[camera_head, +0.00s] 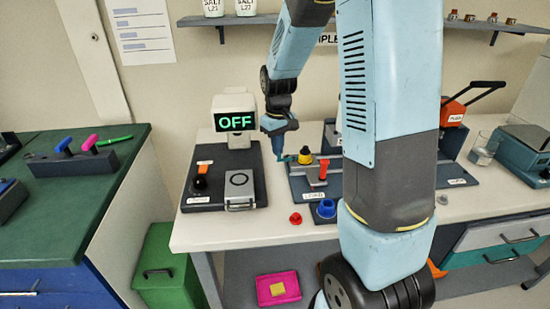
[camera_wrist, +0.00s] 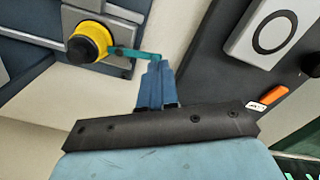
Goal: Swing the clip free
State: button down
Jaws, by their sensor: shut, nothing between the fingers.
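In the head view the clip (camera_head: 289,158) shows small beside the yellow knob (camera_head: 305,156). My gripper (camera_wrist: 158,62) is shut and empty, its blue fingertips right by the clip's free end. I cannot tell whether they touch it. In the head view my gripper (camera_head: 279,156) is just left of the clip, low over the bench.
An orange-red handle (camera_head: 317,172) stands right of the clip on the blue-grey plate (camera_head: 300,188). A red piece (camera_head: 295,218) and a blue ring-shaped piece (camera_head: 326,208) lie in front.

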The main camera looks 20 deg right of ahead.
jog(key=shift+s, duration=0.1)
jog(key=shift+s+d, duration=0.1)
jog(key=shift+s, duration=0.65)
jog(key=shift+s+d, duration=0.25)
jog(key=shift+s, duration=0.25)
dwell(0.5)
jog(key=shift+s+d, duration=0.4)
jog(key=shift+s, duration=0.15)
jog(key=shift+s+d, duration=0.1)
jog(key=shift+s+d, duration=0.35)
jog(key=shift+d, duration=0.1)
dwell(0.5)
